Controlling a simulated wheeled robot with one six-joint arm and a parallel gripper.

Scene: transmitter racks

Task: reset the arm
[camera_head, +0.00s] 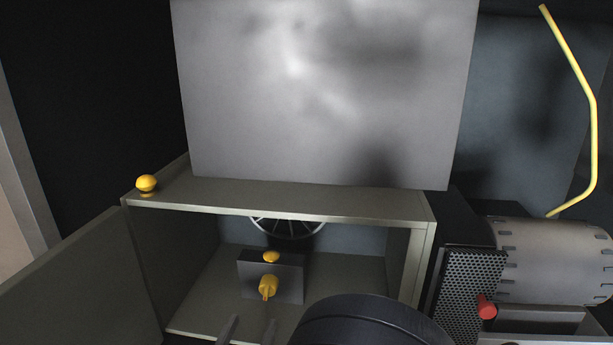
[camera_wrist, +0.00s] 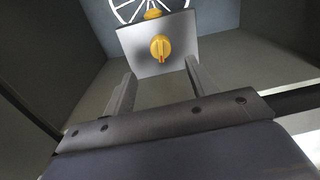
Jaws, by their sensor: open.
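My gripper (camera_head: 248,330) shows at the bottom of the head view, with its two fingers apart and nothing between them. In the wrist view my gripper (camera_wrist: 158,88) is also open and empty. It points into an open cabinet (camera_head: 280,208). A grey box (camera_head: 292,284) with a yellow knob (camera_head: 267,287) on its front and a yellow button (camera_head: 271,257) on top stands inside. The box (camera_wrist: 138,60) and its yellow knob (camera_wrist: 160,47) lie beyond the fingertips in the wrist view, apart from them. My dark round arm link hides part of the cabinet's lower right.
The cabinet door (camera_head: 85,290) hangs open at left. A yellow button (camera_head: 146,184) sits on the cabinet's top left corner, before a large grey panel (camera_head: 320,90). At right are a perforated black box (camera_head: 470,285), a red knob (camera_head: 487,305), a metal drum (camera_head: 555,262) and a yellow bent rail (camera_head: 593,120).

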